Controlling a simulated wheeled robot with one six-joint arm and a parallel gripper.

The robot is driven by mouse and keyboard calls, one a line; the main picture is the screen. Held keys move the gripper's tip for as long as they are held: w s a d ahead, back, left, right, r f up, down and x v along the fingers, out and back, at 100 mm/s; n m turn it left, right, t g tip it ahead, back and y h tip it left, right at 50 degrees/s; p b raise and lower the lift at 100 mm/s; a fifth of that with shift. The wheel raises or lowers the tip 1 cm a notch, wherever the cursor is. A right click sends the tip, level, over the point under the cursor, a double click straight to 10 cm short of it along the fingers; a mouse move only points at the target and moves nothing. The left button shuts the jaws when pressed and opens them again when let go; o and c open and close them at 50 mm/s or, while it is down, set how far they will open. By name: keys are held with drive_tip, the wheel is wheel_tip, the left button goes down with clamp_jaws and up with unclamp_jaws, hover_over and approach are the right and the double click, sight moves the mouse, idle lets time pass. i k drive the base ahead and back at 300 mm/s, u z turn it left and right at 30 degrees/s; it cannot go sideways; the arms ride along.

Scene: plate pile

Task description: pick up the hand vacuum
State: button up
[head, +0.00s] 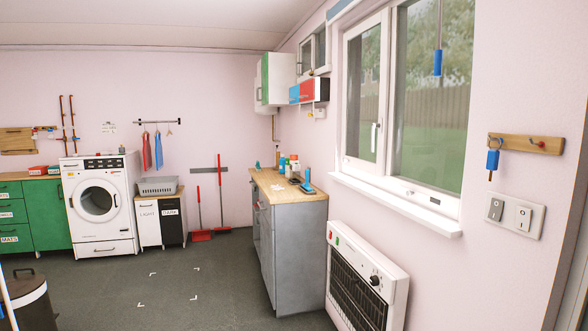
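A small blue and dark object (308,188) lies on the wooden top of the grey counter (292,196), near its right edge. It may be the hand vacuum, but it is too small in the head view to be sure. No other thing in view is clearly a hand vacuum. My gripper is not in view.
Several bottles (282,165) stand behind it on the counter. A white heater (366,280) is on the right wall under the window. A lidded bin (30,297) stands at the lower left. The grey floor (180,275) between is clear, with white corner marks.

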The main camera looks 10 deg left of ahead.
sight(295, 174)
drive_tip(key=u, duration=0.8)
drive_tip(key=i, duration=1.85)
drive_tip(key=u, duration=0.8)
drive_tip(key=i, duration=2.1)
drive_tip(key=z, duration=0.9)
drive_tip(key=i, duration=1.85)
drive_tip(key=z, duration=0.85)
